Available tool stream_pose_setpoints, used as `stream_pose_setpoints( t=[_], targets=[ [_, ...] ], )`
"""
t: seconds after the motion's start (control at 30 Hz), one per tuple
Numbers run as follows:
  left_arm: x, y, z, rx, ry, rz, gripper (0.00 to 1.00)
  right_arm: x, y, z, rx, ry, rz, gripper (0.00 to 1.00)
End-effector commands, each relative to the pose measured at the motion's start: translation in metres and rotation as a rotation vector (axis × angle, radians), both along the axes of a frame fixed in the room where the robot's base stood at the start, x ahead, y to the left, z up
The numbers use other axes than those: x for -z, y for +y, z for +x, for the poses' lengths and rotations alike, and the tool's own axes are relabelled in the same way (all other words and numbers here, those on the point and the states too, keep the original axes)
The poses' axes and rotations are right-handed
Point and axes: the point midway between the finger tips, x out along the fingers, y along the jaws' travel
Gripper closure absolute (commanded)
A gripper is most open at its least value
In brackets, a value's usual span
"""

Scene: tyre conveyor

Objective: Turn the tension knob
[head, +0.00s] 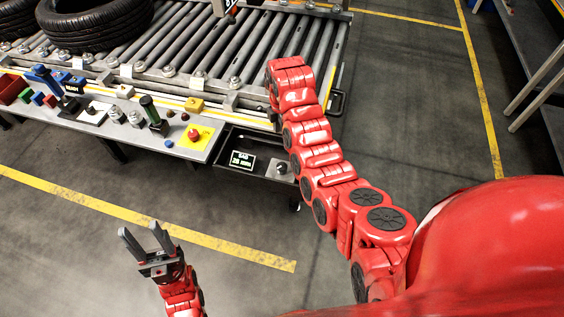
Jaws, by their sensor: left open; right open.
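The knob (281,168), small and dark and round, sits on a black control panel (262,181) at the front of the conveyor. A small lit display (243,160) with pale text is left of it; I cannot read the text surely. My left gripper (143,237) is open and empty, low at the left over the floor, well apart from the knob. My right arm reaches past the right side of the knob toward the conveyor's right end. The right gripper's fingers are hidden behind that arm.
A roller conveyor (197,47) carries black tyres (95,22) at the upper left. A grey bench (135,131) before it holds a red button on a yellow plate (194,136), a red bin (11,88) and small coloured parts. The floor (90,240) in front is clear.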

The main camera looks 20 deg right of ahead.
Motion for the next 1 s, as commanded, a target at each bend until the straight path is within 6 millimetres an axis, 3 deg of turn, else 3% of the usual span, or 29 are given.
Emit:
stream_pose_setpoints(
  t=[0.3, 0.37, 0.57, 0.83, 1.0],
  targets=[
    [0.063, 0.000, 0.000, 0.000, 0.000, 0.000, 0.50, 0.069, 0.001, 0.001, 0.001, -0.003, -0.001, 0.19],
    [0.047, 0.000, 0.000, 0.000, 0.001, 0.000, 0.50, 0.072, 0.000, -0.001, 0.003, 0.002, 0.000, 0.19],
    [0.033, 0.000, 0.000, 0.000, 0.000, 0.000, 0.50, 0.111, 0.000, -0.002, 0.003, 0.004, 0.001, 0.19],
    [0.031, 0.000, 0.000, 0.000, 0.000, 0.000, 0.50, 0.148, 0.000, 0.001, 0.002, -0.002, -0.001, 0.19],
    [0.033, 0.000, 0.000, 0.000, 0.000, 0.000, 0.50, 0.161, 0.000, 0.002, 0.001, -0.005, -0.001, 0.19]
  ],
)
